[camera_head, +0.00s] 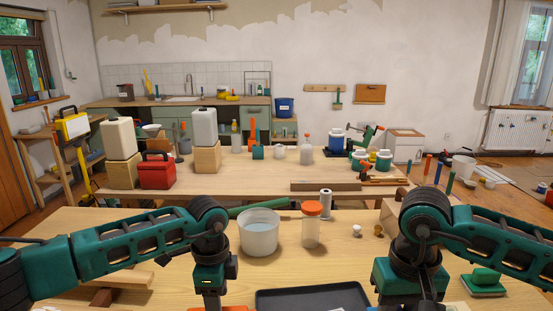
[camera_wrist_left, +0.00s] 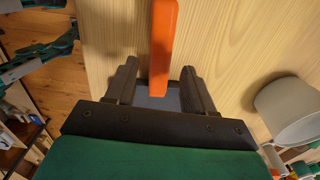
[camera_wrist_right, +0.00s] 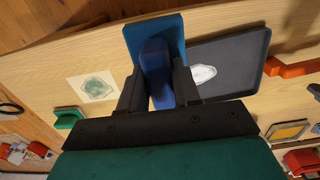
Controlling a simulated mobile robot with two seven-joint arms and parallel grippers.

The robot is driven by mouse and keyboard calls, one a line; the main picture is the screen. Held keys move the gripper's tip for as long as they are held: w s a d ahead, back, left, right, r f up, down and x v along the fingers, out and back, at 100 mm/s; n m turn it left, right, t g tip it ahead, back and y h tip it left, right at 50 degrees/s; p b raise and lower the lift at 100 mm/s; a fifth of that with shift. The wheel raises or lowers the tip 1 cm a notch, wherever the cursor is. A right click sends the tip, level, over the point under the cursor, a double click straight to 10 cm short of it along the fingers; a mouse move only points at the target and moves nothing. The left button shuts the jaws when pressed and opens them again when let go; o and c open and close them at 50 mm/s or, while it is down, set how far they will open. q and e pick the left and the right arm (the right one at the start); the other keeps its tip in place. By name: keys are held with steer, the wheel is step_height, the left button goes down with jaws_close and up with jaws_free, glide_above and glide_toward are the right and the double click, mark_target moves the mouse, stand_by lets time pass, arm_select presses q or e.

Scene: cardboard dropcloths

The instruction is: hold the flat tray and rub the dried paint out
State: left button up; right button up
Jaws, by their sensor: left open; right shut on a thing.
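The flat dark tray (camera_head: 290,298) lies on the near table at the bottom of the head view. It also shows in the right wrist view (camera_wrist_right: 237,45), with a pale dried-paint patch (camera_wrist_right: 203,75) on its floor. My right gripper (camera_wrist_right: 158,68) is shut on the dark blue handle of a blue flat-padded scrubber (camera_wrist_right: 155,27), beside the tray's left edge in that view. My left gripper (camera_wrist_left: 159,68) is open, with an orange handle (camera_wrist_left: 163,45) showing between its fingers; a grey-blue part (camera_wrist_left: 158,98) shows below. The left fingertips are hidden in the head view.
A white tub (camera_head: 259,238) and an orange-lidded jar (camera_head: 311,228) stand behind the tray. A green-handled block (camera_head: 485,283) lies at the right. A paper with a green stain (camera_wrist_right: 94,87) lies on the table. Wooden pieces (camera_head: 115,280) lie at the left.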

arm_select(q)
steer(key=shift+f+b, duration=1.45)
steer(key=shift+f, duration=1.35)
arm_select(e)
steer(key=shift+f, duration=1.75)
arm_select(q)
steer(key=c, duration=0.9)
steer(key=shift+o, duration=0.2)
